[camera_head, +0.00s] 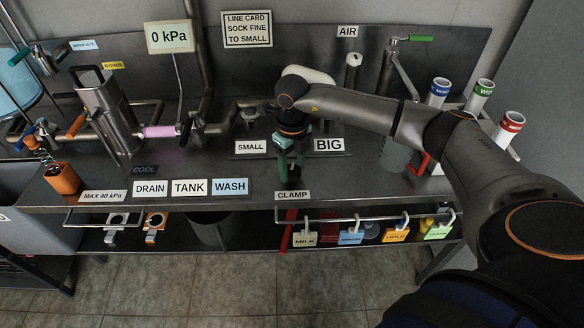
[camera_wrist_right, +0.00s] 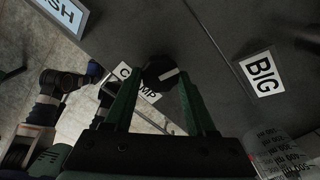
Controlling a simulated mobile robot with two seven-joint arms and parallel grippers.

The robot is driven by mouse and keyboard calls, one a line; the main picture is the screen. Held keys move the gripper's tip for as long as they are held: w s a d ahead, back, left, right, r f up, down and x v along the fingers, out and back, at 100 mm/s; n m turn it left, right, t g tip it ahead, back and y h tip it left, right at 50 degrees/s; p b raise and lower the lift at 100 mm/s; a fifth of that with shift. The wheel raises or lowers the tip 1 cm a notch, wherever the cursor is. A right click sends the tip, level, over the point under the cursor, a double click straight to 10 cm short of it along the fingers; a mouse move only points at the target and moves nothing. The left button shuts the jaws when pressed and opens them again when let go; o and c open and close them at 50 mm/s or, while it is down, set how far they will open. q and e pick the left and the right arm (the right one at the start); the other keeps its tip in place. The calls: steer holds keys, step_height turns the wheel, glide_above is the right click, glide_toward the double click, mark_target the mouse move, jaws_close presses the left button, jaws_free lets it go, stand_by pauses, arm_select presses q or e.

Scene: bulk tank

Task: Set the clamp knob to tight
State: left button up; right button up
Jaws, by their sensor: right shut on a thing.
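The clamp knob (camera_wrist_right: 159,72) is a dark round knob with a white pointer line, seen between my right fingers in the right wrist view. The white CLAMP label (camera_head: 292,195) is on the bench's front edge just below it in the head view. My right gripper (camera_head: 291,178) has green fingers, points down at the bench's front edge and is shut on the knob. In the right wrist view the fingers (camera_wrist_right: 158,85) stand on either side of the knob. In the head view the fingers largely hide the knob. I cannot read the knob's setting. My left gripper is not in view.
SMALL (camera_head: 251,147) and BIG (camera_head: 329,145) labels stand behind my right gripper. DRAIN, TANK (camera_head: 189,188) and WASH labels line the front edge to the left. Colored tags (camera_head: 350,238) hang from a rail below. Tubes (camera_head: 478,95) stand at right.

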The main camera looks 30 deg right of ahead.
mark_target(292, 171)
steer(key=shift+n, duration=0.7)
steer(key=o, duration=1.4)
steer(key=shift+c, duration=0.2)
step_height(292, 171, up, 13)
steer(key=shift+f, duration=0.2)
